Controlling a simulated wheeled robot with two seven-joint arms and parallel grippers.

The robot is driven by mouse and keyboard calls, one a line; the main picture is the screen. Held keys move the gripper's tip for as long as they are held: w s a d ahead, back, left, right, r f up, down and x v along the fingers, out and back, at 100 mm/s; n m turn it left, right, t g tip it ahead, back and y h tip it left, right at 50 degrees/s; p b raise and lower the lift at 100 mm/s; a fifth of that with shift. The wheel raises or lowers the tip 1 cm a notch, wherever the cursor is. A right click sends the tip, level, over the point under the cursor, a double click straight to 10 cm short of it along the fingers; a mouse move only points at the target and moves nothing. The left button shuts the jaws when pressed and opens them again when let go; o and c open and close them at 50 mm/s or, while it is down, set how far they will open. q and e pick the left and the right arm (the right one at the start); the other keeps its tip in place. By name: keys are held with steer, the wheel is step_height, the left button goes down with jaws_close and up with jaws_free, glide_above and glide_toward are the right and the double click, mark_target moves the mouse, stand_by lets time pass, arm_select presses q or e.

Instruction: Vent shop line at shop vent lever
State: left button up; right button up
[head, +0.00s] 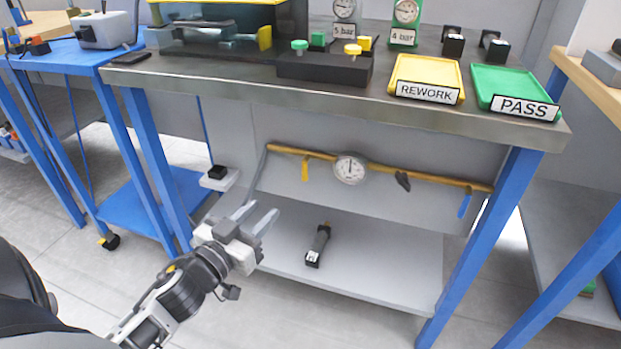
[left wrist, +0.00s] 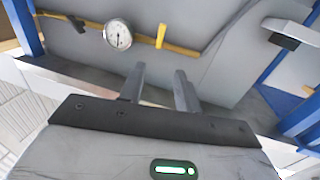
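A yellow pipe (head: 385,170) with a round white gauge (head: 350,169) runs along the panel under the bench. A yellow lever (head: 305,169) hangs from it left of the gauge; a black lever (head: 402,181) and a blue lever (head: 465,204) are to the right. No readable label shows which is the shop vent lever. My left gripper (head: 256,212) is open and empty, below and left of the yellow lever, apart from it. In the left wrist view the yellow lever (left wrist: 161,36) shows beyond the gap between my fingertips (left wrist: 160,71), beside the gauge (left wrist: 118,35). My right gripper is out of view.
A small bracket with a black block (head: 218,173) sticks out near the left leg. The bench top (head: 270,75) overhangs the pipe, with yellow REWORK (head: 427,75) and green PASS (head: 512,88) trays.

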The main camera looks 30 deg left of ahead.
mark_target(303, 169)
arm_select(q)
steer(key=w, duration=0.5)
steer(key=w+b, duration=0.1)
steer(key=w, duration=0.9)
steer(key=shift+w+a+r, duration=0.1)
steer(key=shift+w+a, duration=0.1)
steer(key=shift+a, duration=0.1)
jaws_close()
